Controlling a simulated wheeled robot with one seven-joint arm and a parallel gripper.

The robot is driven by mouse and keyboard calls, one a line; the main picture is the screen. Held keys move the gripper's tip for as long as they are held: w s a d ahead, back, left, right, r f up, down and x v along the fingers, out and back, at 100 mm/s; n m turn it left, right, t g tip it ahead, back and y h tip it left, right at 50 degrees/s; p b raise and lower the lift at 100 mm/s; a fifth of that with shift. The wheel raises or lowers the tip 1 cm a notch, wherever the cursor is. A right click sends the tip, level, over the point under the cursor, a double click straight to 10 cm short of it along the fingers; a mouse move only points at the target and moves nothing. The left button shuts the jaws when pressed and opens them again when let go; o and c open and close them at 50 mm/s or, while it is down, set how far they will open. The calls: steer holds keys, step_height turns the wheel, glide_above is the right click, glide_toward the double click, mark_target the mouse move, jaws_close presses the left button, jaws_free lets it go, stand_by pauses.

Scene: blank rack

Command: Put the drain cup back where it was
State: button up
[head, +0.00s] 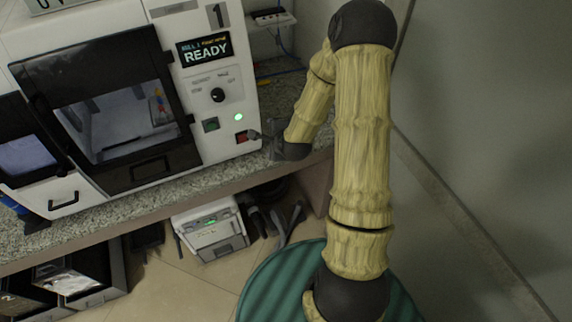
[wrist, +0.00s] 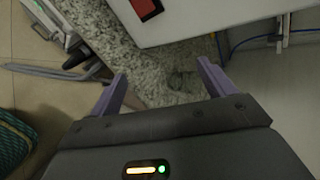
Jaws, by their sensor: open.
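I cannot make out a drain cup in either view. My gripper (head: 264,138) is at the front right corner of the white machine (head: 215,110), beside its red switch (head: 243,137), above the counter edge. In the wrist view, my gripper (wrist: 161,83) has its two purple fingers spread wide, with nothing visibly held between them. Beyond the fingers lies the speckled granite counter (wrist: 150,60). A faint darker patch shows on the granite between the fingertips; I cannot tell what it is. The hand hides part of the counter in the head view.
The machine's panel screen (head: 205,52) reads READY, and its dark-windowed door (head: 115,112) looks shut. Under the counter stand a white-and-grey box (head: 210,228), dark items and black bins (head: 60,285). A wall (head: 480,130) closes the right side. Blue cables (wrist: 255,40) hang behind the machine.

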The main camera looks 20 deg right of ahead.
steer(key=s+a+r+n+g, duration=0.1)
steer(key=s+r+n+g, duration=0.2)
steer(key=s+r+n, duration=0.3)
steer(key=s+a+r+n+g, duration=0.2)
steer(key=s+r+n+g, duration=0.2)
steer(key=s+n, duration=1)
step_height(320, 180, up, 3)
steer(key=shift+s+r+n+h, duration=0.15)
steer(key=shift+s+n+h, duration=0.15)
steer(key=shift+n, duration=0.1)
steer(key=shift+w, duration=0.15)
steer(key=shift+a, duration=0.15)
stand_by(0.8)
